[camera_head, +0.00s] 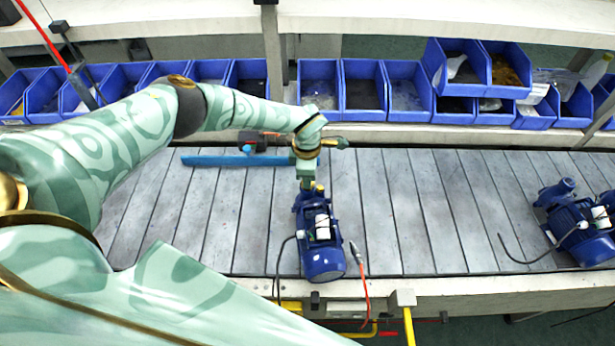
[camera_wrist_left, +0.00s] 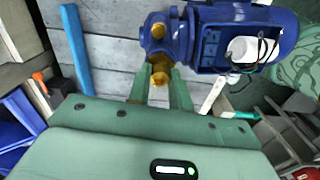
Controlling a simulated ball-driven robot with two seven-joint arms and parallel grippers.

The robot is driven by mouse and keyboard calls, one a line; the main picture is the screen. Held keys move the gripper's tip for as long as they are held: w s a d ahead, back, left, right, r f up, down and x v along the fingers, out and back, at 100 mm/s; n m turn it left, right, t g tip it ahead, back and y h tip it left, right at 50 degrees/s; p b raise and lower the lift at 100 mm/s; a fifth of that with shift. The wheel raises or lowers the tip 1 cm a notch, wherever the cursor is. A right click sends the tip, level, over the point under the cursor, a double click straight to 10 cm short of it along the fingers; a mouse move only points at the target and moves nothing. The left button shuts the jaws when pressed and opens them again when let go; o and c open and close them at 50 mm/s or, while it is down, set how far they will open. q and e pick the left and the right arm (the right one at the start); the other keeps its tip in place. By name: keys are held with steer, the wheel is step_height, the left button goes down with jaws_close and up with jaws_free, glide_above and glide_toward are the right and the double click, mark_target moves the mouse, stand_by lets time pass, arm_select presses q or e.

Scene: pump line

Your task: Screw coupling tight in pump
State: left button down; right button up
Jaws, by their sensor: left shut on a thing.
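The blue pump (camera_head: 322,250) lies on the slatted conveyor in the middle of the head view, with a white box on its body. It also shows at the top of the left wrist view (camera_wrist_left: 208,40). My left gripper (camera_head: 308,183) is at the pump's far end. In the left wrist view its two green fingers (camera_wrist_left: 160,84) are shut on the brass coupling (camera_wrist_left: 159,76), which sits at the pump's end port and seems to touch it. Another brass part (camera_wrist_left: 158,31) shows in the pump's upper port. How deep the coupling's thread sits is hidden. My right gripper is not in view.
A second blue pump (camera_head: 585,235) with a black cable stands at the right. A blue bar (camera_head: 225,160) and a dark tool (camera_head: 252,142) lie behind the pump. Blue bins (camera_head: 363,92) line the back shelf.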

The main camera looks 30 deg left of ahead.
arm_select(q)
steer(key=m+b, duration=0.1)
steer(key=m, duration=0.1)
steer(key=shift+f+m, duration=0.1)
steer(key=shift+m, duration=0.7)
steer(key=shift+m+b, duration=0.4)
steer(key=shift+m, duration=1.3)
steer(key=c, duration=1.3)
jaws_free()
steer(key=shift+c, duration=0.2)
